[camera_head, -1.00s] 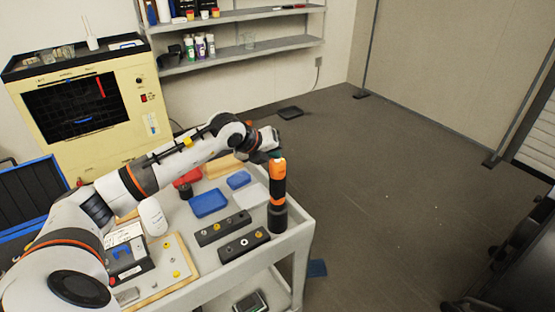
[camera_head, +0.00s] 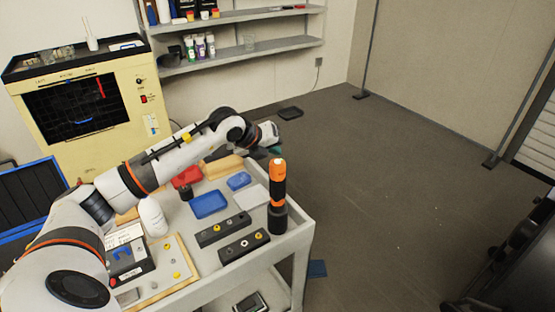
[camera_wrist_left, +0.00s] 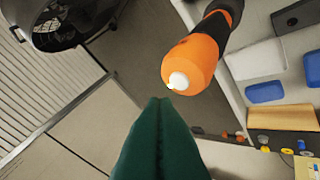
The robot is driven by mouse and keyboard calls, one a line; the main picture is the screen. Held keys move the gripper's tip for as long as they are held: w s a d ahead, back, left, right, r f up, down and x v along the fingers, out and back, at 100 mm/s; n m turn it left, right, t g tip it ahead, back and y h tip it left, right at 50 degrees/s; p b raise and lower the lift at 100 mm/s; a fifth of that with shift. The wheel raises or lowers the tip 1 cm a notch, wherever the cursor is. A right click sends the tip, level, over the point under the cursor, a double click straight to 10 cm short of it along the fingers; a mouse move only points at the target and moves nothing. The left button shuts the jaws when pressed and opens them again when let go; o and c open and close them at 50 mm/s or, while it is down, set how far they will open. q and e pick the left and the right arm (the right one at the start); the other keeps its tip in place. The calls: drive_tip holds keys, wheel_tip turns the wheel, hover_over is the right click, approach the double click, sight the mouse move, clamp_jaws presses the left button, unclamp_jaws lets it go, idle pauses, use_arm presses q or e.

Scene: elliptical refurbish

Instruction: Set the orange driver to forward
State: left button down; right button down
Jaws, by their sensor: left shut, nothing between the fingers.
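The orange and black driver (camera_head: 278,190) stands upright at the right corner of the grey cart (camera_head: 298,238). In the left wrist view its rounded orange end (camera_wrist_left: 193,62), with a white tip, faces the camera. My left gripper (camera_head: 274,150) is beyond the driver, close above its top in the head view. In the left wrist view its green fingers (camera_wrist_left: 160,105) are closed together with nothing between them, just below the driver's end and apart from it in the picture. I cannot tell the driver's direction setting. My right gripper is not in view.
A yellow cabinet (camera_head: 150,100) stands behind.

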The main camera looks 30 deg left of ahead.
use_arm(q)
drive_tip(key=shift+r+p, duration=1)
drive_tip(key=shift+r, duration=1.7)
